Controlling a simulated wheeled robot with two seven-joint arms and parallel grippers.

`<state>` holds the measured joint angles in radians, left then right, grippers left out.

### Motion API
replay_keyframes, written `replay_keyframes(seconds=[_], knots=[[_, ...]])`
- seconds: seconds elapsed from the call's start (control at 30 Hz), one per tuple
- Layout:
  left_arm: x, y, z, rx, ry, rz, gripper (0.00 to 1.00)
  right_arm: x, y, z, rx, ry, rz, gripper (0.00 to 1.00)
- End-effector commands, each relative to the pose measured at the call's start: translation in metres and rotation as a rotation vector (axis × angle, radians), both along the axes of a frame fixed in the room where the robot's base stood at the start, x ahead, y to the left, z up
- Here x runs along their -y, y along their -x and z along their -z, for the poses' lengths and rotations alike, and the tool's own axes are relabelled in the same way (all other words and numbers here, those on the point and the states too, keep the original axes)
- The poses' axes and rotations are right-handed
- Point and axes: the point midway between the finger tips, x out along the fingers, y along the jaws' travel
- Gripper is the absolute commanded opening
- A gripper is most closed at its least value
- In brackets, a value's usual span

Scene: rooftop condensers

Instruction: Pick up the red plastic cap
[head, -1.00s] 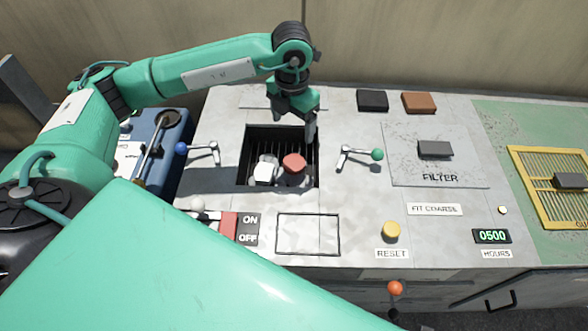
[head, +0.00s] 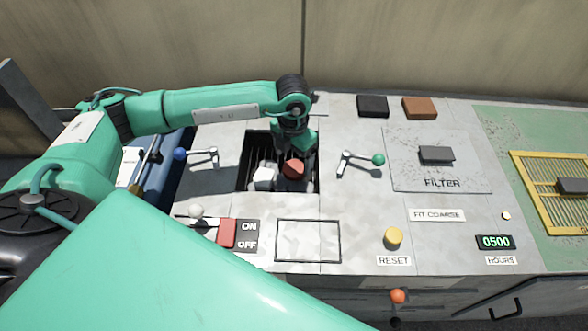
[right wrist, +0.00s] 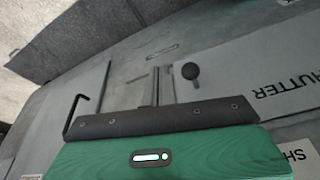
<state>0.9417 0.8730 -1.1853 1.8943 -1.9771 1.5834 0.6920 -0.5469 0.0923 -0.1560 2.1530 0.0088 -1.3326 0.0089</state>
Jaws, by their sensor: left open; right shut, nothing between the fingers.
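The red plastic cap (head: 293,169) sits in a dark square recess (head: 251,150) in the grey panel, next to a white blocky piece (head: 264,177). My left gripper (head: 297,158) is open and reaches down into the recess from the far side, close to the cap. Its fingertips are partly hidden, so I cannot tell whether they touch the cap. My right gripper (right wrist: 160,86) shows in the right wrist view, shut and empty, away from the cap.
A blue-knobbed lever (head: 198,154) and a green-knobbed lever (head: 360,161) flank the recess. The filter plate (head: 470,165), brown block (head: 420,107) and yellow reset button (head: 393,238) lie to the right. A red switch (head: 228,233) is in front.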

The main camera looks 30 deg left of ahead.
Motion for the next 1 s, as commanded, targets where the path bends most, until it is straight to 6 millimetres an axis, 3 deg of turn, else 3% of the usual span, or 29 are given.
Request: replay_keyframes(seconds=[0.27,0.5,0.77,1.0], knots=[[0.000,-0.005,0.040,-0.002,0.000,-0.001,0.81,0.001,0.001,0.003,-0.006,0.002,-0.001,0.00],[0.000,-0.005,0.043,0.000,0.001,0.000,0.81,0.001,0.001,0.003,-0.006,0.002,-0.001,0.00],[0.000,-0.005,0.043,0.000,0.001,0.000,0.34,0.000,0.000,0.001,-0.002,0.002,-0.001,0.00],[0.000,-0.005,0.043,0.000,0.001,0.000,0.33,0.000,0.000,0.000,0.000,0.000,-0.001,0.00]])
